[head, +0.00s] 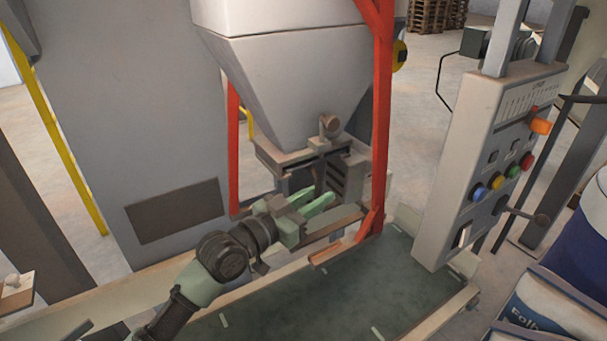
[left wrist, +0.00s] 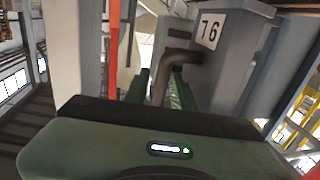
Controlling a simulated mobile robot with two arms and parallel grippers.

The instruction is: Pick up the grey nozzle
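My left gripper (head: 318,200) reaches in from the left, just below the hopper's outlet. Its two green fingers stand apart with a gap between them. In the left wrist view the fingers (left wrist: 163,88) point forward, and a bent grey-brown pipe (left wrist: 160,82) shows between them; I cannot tell whether they touch it. No part is clearly recognisable as the grey nozzle; the dark outlet assembly (head: 322,172) under the hopper (head: 290,85) is partly hidden by the gripper and the frame. My right gripper is not in view.
A red upright (head: 381,120) stands close right of the gripper. A control panel (head: 490,160) with coloured buttons is further right. A low trough (head: 350,285) with pale rims lies below. Printed sacks (head: 545,315) and a blue drum (head: 585,240) are at the right edge.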

